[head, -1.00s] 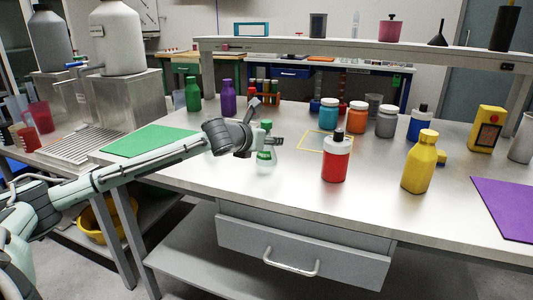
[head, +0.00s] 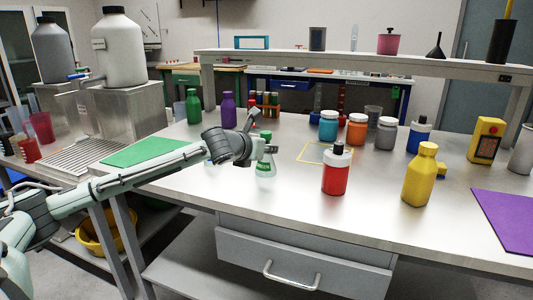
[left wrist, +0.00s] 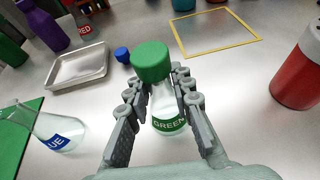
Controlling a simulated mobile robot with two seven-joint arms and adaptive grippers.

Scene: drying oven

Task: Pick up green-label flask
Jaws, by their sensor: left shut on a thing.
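The green-label flask (head: 265,168) is a clear flask with a green cap and a green band. In the left wrist view the flask (left wrist: 167,119) stands between the fingers of my left gripper (left wrist: 160,95), its label reading "GREEN". My left gripper (head: 262,146) is shut on the flask's upper part in the head view. Whether the flask's base touches the bench I cannot tell. My right gripper is not in view.
A blue-label flask (left wrist: 62,133) stands to the left in the wrist view, close to a green mat (head: 150,145). A red bottle (head: 336,172) and yellow bottle (head: 419,176) stand to the right. A yellow square outline (left wrist: 213,32) lies behind on the bench (head: 290,190).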

